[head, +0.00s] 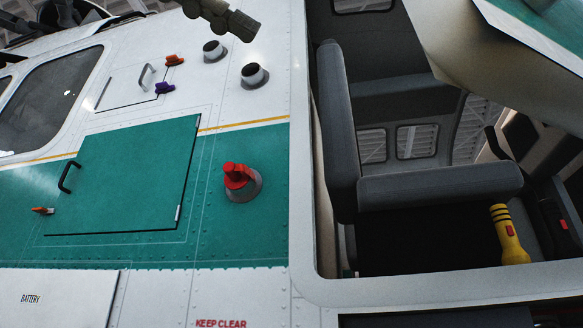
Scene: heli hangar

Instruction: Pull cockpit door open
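The cockpit doorway (305,200) stands open on the right half of the head view, with the seat showing inside. A white and green panel (500,45) stands out from the doorway at the top right; it looks like the cockpit door swung outward, but it is cut off by the frame. Its handle is not visible. Neither of my grippers can be made out in this view.
Inside are a grey seat (440,188) and a yellow flashlight (508,235). Left of the doorway are a green hatch (125,175) with a black handle, a red knob (238,175), a white hatch (135,75) and two round caps. An olive cylindrical part (225,16) juts in above.

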